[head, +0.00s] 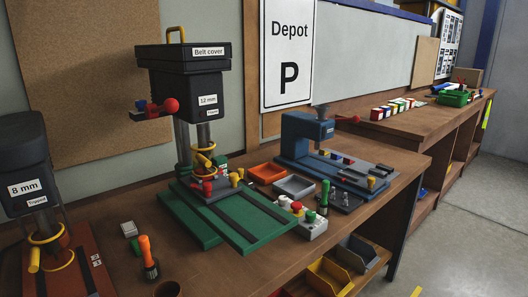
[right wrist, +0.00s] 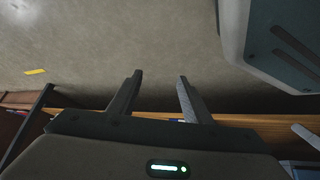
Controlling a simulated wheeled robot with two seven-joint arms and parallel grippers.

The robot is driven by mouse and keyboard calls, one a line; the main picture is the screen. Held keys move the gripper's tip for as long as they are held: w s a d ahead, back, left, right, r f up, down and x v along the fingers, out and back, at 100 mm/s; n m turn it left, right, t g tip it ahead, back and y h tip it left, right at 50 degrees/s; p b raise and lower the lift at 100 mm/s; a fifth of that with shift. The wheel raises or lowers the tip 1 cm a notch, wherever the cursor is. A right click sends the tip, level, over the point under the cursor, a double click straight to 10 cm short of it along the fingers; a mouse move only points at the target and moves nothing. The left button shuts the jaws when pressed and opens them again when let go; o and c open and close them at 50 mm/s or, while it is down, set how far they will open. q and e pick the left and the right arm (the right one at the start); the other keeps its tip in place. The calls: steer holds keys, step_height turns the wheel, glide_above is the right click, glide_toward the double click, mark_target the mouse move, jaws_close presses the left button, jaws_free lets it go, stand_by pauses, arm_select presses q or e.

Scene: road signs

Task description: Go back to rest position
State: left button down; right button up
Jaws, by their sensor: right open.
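My right gripper (right wrist: 157,88) shows in the right wrist view with its two fingers apart and nothing between them. Bare grey floor lies beyond the fingertips. Neither gripper shows in the head view. My left gripper is in none of the frames.
A black "8 mm" machine (head: 24,150) stands at left. The floor (head: 465,215) at right is clear.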

steer(key=shift+m+y, duration=0.3)
steer(key=a, duration=0.6)
steer(key=shift+r, duration=0.15)
stand_by(0.5)
